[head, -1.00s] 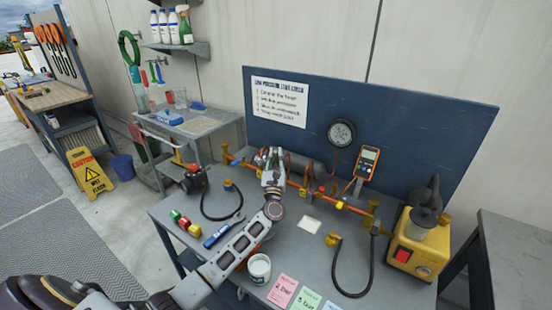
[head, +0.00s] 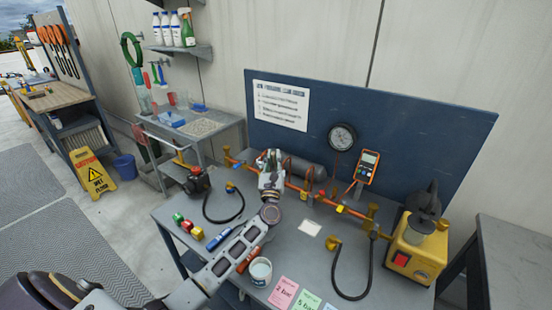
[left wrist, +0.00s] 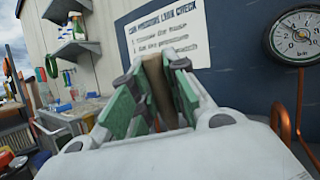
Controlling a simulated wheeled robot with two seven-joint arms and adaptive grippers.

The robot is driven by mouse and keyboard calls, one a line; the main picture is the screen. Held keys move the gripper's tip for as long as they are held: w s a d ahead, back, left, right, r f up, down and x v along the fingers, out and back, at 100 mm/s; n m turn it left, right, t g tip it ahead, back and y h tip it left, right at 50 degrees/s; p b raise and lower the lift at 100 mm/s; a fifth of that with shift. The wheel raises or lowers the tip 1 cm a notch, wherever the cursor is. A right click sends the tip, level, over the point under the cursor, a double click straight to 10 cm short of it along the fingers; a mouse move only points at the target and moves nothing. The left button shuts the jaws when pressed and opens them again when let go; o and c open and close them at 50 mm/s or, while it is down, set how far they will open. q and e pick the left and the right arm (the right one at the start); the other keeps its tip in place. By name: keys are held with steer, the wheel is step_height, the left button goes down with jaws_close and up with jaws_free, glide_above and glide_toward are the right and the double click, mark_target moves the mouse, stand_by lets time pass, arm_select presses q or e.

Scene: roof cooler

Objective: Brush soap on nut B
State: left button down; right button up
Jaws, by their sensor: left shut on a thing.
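My left gripper (head: 270,160) is at the copper pipe (head: 326,196) on the bench, toward its left part, and covers some of it. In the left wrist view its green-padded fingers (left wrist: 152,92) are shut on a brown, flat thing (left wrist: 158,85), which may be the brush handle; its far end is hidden. Several brass fittings and small coloured tags sit along the pipe. Their letters are too small to read, so I cannot tell which is nut B. A white pot (head: 260,272) stands at the bench's front, beside my forearm. My right gripper is not in view.
A blue board (head: 430,130) with a gauge (head: 342,138) rises behind the pipe. An orange meter (head: 367,166) stands before it. A yellow pump (head: 415,250) is at the right, with a black hose (head: 338,275) nearby. Coloured blocks (head: 186,226) lie at the left.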

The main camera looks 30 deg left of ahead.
arm_select(q)
steer(key=s+r+p, duration=0.2)
steer(key=shift+s+a+r, duration=0.2)
steer(key=shift+s+r, duration=0.15)
stand_by(1.1)
